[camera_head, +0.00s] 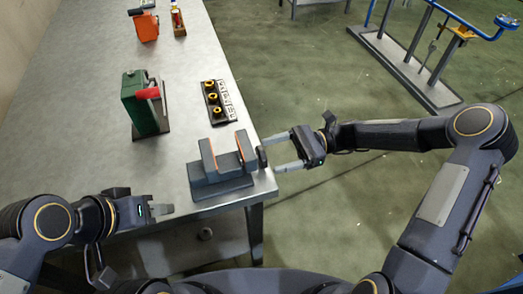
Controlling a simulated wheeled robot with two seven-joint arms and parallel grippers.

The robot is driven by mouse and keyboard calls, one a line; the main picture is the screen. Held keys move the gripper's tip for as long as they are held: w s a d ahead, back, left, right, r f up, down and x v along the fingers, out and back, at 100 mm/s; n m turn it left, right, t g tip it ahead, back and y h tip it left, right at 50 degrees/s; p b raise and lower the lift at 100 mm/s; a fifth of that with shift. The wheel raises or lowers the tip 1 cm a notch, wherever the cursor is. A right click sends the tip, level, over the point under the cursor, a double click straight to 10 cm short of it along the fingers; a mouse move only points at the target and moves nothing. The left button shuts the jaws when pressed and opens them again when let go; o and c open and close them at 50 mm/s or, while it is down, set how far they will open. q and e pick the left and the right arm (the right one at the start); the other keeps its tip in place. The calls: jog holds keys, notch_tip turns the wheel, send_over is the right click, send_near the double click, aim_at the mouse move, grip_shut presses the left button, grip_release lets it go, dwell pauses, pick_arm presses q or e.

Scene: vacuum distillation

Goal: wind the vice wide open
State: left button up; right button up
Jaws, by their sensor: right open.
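The vice (222,183) is grey, with two upright jaws edged in orange. It stands at the near right corner of the metal table, with a gap between its jaws. A dark round part (262,158) sits at its right end. My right gripper (283,152) is open just right of the vice, its fingers pointing left on either side of the dark round part; I cannot tell if they touch it. My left gripper (168,210) is over the table's near edge, left of the vice and apart from it. I cannot tell whether its fingers are apart.
A green box with a red part (138,105) stands behind the vice. A black tray with yellow-ringed pieces (229,115) lies at the table's right edge. An orange device (146,28) is farther back. The floor right of the table (300,85) is open, with a blue-railed stand (405,65) beyond.

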aim_at(261, 156)
jog(key=shift+x, duration=2.4)
jog(key=shift+w, duration=0.1)
jog(key=shift+c, duration=0.4)
jog(key=c, duration=0.8)
jog(key=n+b, duration=0.2)
jog(key=n, duration=0.1)
jog(key=shift+f, duration=0.25)
jog(key=shift+n, duration=0.7)
jog(key=shift+r, duration=0.25)
jog(key=shift+w, duration=0.1)
jog(key=shift+r, duration=0.25)
jog(key=o, duration=0.9)
